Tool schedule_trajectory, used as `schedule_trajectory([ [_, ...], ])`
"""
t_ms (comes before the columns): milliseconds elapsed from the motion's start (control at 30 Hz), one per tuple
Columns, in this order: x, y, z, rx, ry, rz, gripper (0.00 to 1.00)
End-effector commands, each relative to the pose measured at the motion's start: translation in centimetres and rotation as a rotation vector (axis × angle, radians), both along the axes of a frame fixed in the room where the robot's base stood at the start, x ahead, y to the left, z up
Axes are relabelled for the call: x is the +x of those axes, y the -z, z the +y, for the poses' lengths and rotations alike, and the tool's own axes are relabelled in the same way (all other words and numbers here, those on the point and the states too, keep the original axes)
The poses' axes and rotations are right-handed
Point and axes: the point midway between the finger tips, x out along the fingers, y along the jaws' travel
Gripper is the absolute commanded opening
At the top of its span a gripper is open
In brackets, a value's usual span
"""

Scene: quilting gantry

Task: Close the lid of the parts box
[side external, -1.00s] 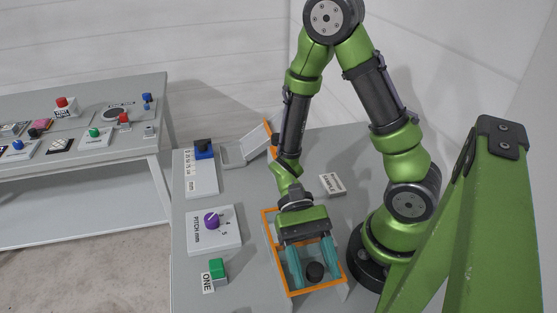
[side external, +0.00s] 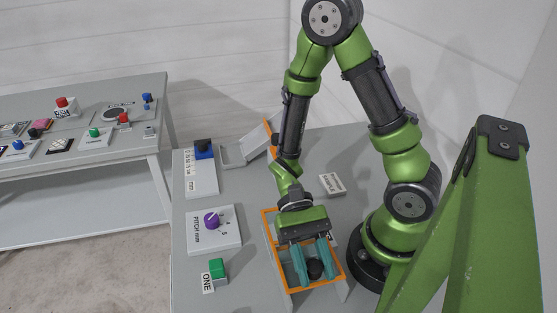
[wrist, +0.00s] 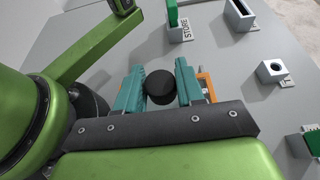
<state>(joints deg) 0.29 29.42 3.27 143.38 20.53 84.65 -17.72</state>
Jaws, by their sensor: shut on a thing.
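A shallow grey open box (side external: 232,157), likely the parts box, stands at the back of the table. Its pale lid (side external: 256,147) is raised and tilted, partly hidden by my forearm. An orange strip shows by it. My gripper (side external: 314,268) is at the front, away from that box. Its teal fingers are shut on a black knob (side external: 315,269) at an orange-edged clear panel (side external: 291,291). In the wrist view the black knob (wrist: 160,87) sits between the fingertips, and an orange edge (wrist: 206,86) shows beside the right finger.
Left of the panel are a purple PITCH dial (side external: 211,220), a green button (side external: 217,268) and a blue-and-black control (side external: 204,148). A white SAMPLE block (side external: 332,184) lies to the right. A green post (side external: 490,220) stands in the foreground.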

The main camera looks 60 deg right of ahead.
Motion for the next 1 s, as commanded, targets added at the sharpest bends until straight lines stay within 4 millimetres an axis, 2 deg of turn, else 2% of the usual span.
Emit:
schedule_trajectory([
  [200, 3.9, 0.0, -3.6, 0.003, 0.009, -0.003, 0.00],
  [400, 6.7, 0.0, -6.5, 0.002, 0.006, -0.002, 0.00],
  [800, 7.4, 0.0, -7.3, -0.004, 0.007, -0.006, 0.00],
  [833, 7.4, 0.0, -7.4, -0.003, 0.008, -0.006, 0.43],
  [933, 7.3, 0.0, -7.3, -0.003, 0.006, -0.004, 0.58],
  [1000, 7.3, 0.0, -7.3, -0.002, 0.005, -0.004, 0.59],
])
